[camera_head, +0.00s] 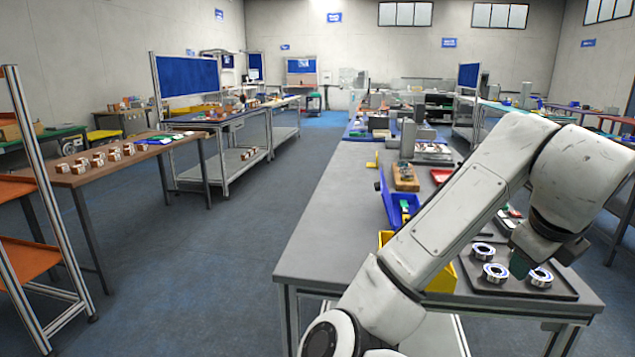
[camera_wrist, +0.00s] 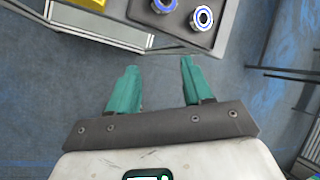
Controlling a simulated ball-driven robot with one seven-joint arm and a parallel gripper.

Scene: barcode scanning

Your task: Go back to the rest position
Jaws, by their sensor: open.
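My gripper (camera_wrist: 158,80) has two green fingers, spread apart with nothing between them, in the wrist view. Blue-grey floor shows between and beyond the fingers. In the head view my arm reaches from the bottom middle up to the right and folds down, with the gripper (camera_head: 520,264) by the dark tray (camera_head: 515,286) at the table's right end. Whether it touches anything there is hard to tell. Several white and dark ring-shaped parts (camera_head: 495,272) lie on the tray. Two of them also show in the wrist view (camera_wrist: 201,17), past the fingertips.
A brown table (camera_head: 80,178) with small boxes stands left. The floor between the tables (camera_head: 215,260) is free.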

